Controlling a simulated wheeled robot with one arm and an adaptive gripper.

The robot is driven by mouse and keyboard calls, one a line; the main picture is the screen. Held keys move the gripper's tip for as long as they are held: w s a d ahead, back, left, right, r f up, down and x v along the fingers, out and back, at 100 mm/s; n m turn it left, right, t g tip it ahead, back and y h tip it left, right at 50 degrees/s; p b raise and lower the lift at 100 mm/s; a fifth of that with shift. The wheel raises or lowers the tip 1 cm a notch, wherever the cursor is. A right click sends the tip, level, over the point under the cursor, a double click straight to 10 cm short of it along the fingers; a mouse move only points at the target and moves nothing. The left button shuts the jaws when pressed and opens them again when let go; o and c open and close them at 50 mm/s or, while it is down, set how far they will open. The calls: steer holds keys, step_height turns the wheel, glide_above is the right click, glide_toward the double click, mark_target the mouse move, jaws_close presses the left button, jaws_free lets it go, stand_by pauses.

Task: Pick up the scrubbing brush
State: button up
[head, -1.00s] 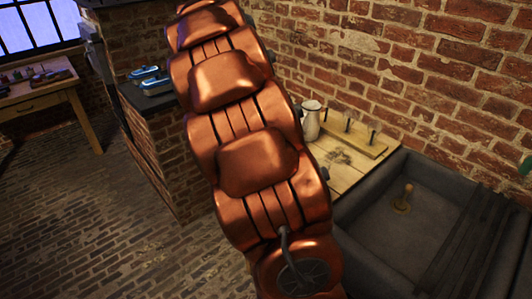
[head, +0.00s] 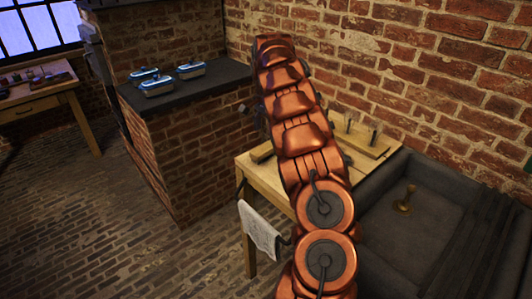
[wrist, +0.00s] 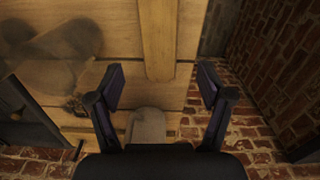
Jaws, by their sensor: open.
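No scrubbing brush can be made out for certain. A small brown block (head: 262,152) lies at the left part of the wooden table in the head view; it may be the brush, but it is too small and dark to tell. My gripper (wrist: 160,85) is open above the table in the wrist view, with nothing between its fingers. A long wooden bar (wrist: 158,40) lies ahead of the fingers. A pale, rounded thing (wrist: 148,125) shows between the finger bases; I cannot tell what it is. My arm hides part of the table in the head view.
The wooden table (head: 262,178) has a cloth (head: 259,230) hanging at its front. A pegged wooden rack (head: 360,138) stands near the brick wall. A dark sink (head: 385,235) is on the right. A brick counter (head: 190,150) with several blue-topped dishes (head: 158,87) is on the left.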

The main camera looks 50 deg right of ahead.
mark_target(266, 147)
steer(key=shift+d+f, duration=0.15)
steer(key=shift+f, duration=0.6)
steer(key=shift+s+a+f+p, duration=0.1)
steer(key=shift+f+p, duration=0.15)
steer(key=shift+f, duration=0.45)
steer(key=shift+a+f+p, duration=0.15)
steer(key=shift+f+p, duration=0.15)
steer(key=shift+f, duration=0.45)
steer(key=shift+s+a+f+p, duration=0.1)
steer(key=shift+f+p, duration=0.15)
steer(key=shift+f, duration=0.45)
steer(key=shift+w+f, duration=0.2)
steer(key=shift+f, duration=0.9)
steer(key=shift+c, duration=0.4)
steer(key=c, duration=1.2)
steer(key=shift+r, duration=0.1)
step_height(266, 147, up, 10)
steer(key=shift+f+b, duration=0.1)
steer(key=shift+b, duration=0.65)
